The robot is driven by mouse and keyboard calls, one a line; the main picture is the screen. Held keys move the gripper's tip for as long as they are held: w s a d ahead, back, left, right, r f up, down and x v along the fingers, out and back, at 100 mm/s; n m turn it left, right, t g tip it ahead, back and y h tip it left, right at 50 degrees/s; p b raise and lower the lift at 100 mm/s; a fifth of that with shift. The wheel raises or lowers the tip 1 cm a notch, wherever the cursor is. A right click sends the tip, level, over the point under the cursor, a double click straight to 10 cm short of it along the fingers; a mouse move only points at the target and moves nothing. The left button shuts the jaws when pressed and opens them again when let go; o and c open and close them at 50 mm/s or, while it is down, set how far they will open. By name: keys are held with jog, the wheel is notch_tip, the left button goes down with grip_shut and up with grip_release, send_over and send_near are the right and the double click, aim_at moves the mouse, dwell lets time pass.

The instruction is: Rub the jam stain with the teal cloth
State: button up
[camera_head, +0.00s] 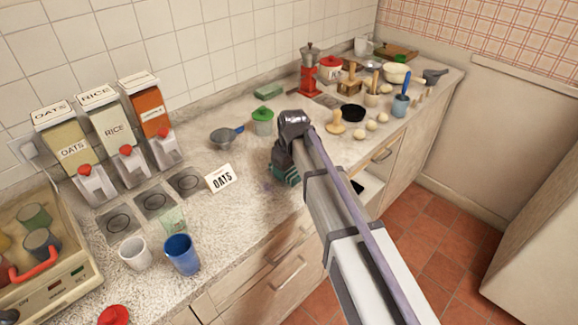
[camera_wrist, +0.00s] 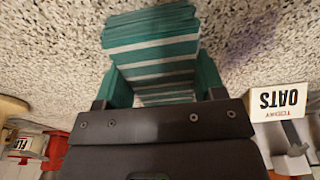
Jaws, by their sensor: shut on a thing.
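The teal cloth (camera_wrist: 150,42), with pale stripes, is folded between the fingers of my gripper (camera_wrist: 160,85) in the wrist view. In the head view my gripper (camera_head: 287,165) is low over the counter, and a bit of teal cloth (camera_head: 285,177) shows under it. The gripper is shut on the cloth. I cannot tell whether the cloth touches the counter. A faint purplish mark (camera_head: 268,187), which looks like the jam stain, is just left of the cloth. A dim purplish patch (camera_wrist: 262,22) also shows at the upper right of the wrist view.
An OATS card (camera_head: 221,178) stands left of my gripper. A pan (camera_head: 226,136) and a green-lidded jar (camera_head: 262,121) are behind. A blue cup (camera_head: 182,254) and a white cup (camera_head: 135,253) stand front left. Several kitchen items crowd the back right. The speckled counter around the cloth is clear.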

aim_at(270, 186)
jog(key=shift+s+a, duration=3.85)
jog(key=shift+s, duration=0.1)
jog(key=shift+r, duration=0.1)
jog(key=shift+a, duration=0.1)
jog(key=shift+w+d, duration=1.35)
jog(key=shift+d, duration=0.1)
jog(key=shift+w+d, duration=2.85)
jog(key=shift+w, duration=0.1)
jog(key=shift+r, duration=0.1)
notch_tip(270, 186, up, 6)
jog(key=p, duration=0.6)
